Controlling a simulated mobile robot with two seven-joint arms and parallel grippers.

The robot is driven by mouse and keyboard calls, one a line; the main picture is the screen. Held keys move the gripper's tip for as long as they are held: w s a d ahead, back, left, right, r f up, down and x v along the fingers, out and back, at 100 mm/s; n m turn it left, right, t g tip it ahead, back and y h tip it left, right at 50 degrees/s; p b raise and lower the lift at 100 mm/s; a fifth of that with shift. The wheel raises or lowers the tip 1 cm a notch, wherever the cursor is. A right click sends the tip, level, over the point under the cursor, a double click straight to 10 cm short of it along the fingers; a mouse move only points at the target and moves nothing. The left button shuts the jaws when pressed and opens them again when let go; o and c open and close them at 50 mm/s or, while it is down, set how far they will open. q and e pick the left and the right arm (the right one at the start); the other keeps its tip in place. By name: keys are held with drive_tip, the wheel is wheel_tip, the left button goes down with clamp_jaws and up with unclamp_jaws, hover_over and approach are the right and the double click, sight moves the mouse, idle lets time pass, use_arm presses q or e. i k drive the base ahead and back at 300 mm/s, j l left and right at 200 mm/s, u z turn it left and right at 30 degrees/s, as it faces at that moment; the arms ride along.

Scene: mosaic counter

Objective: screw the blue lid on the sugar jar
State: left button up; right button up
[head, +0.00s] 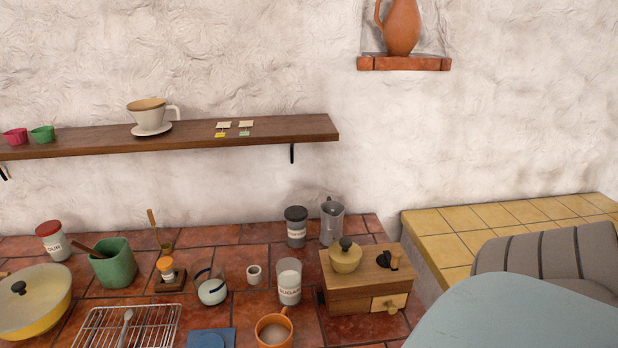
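A round blue piece (206,341) that looks like the blue lid lies on a flat blue square (226,334) at the bottom edge of the head view, partly cut off. Neither of my grippers is in view.
An orange mug (273,333) stands just in front of the jar. A wire rack (150,318) lies left of the blue square.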

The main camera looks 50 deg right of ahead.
sight(288, 269)
drive_tip(key=z, duration=1.5)
